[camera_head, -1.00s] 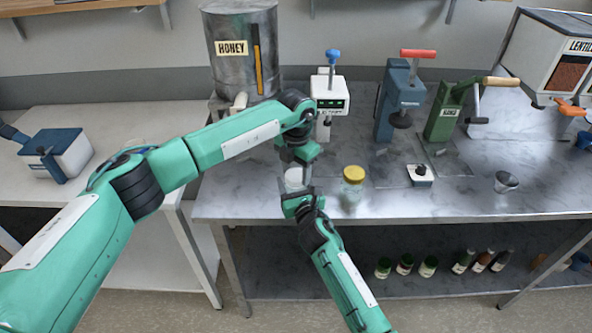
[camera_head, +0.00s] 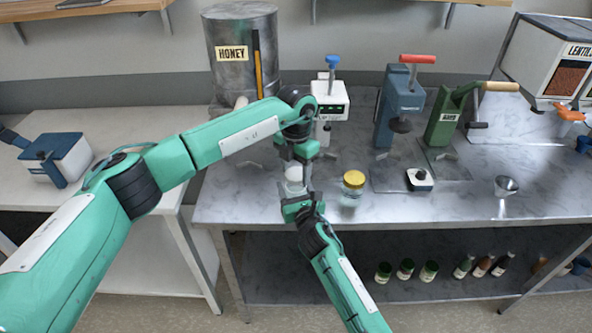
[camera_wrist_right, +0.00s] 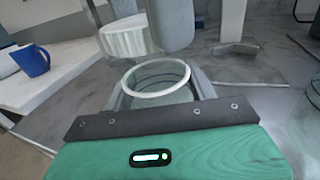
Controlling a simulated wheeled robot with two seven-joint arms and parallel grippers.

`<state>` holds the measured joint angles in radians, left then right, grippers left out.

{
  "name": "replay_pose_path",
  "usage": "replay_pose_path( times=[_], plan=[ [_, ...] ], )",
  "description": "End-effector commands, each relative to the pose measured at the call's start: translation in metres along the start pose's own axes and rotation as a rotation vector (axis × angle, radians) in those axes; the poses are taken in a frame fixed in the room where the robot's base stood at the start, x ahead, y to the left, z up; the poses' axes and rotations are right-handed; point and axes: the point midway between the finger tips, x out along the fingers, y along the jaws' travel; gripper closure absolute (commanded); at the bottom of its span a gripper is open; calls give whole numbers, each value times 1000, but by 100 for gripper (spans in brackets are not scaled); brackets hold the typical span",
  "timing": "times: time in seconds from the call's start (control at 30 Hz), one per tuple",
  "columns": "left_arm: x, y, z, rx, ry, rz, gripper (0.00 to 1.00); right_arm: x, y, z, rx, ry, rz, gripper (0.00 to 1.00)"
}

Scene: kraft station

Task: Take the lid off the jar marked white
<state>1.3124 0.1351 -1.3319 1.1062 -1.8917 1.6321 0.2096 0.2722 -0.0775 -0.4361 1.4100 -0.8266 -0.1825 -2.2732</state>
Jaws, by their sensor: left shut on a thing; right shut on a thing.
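The white lid (camera_head: 293,173) is shut in my left gripper (camera_head: 295,163), which reaches down from above. In the right wrist view the lid (camera_wrist_right: 124,40) is clear of the jar, beyond its rim, beside a left finger. The clear glass jar (camera_wrist_right: 157,80) stands open, its round rim in full view. My right gripper (camera_head: 300,198) is shut around the jar's body from the front. In the head view the jar (camera_head: 295,188) is small and partly hidden by the grippers. I cannot read a mark on it.
A yellow-lidded jar (camera_head: 352,187) stands just to the right on the metal table (camera_head: 440,205). Behind are a honey tank (camera_head: 232,75), a white device (camera_head: 330,100), and blue (camera_head: 398,105) and green (camera_head: 442,125) presses.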

Motion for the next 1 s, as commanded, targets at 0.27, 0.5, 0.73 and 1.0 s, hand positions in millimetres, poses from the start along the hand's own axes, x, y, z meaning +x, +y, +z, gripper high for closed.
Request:
replay_pose_path(
  times=[0.27, 0.5, 0.73, 1.0],
  plan=[
    [-9, 0, 0, 0, -2, 2, 75, 0, 0, 0, 0, 1, 0, 100],
    [-38, 0, 0, 0, -2, 2, 75, 0, 0, -1, 0, 1, 0, 100],
    [-40, 0, 0, 0, 1, 0, 75, 0, 0, 0, 0, 1, 0, 100],
    [-40, 0, 0, 0, 0, 0, 75, 0, 0, 0, 0, 0, 0, 17]
  ],
)
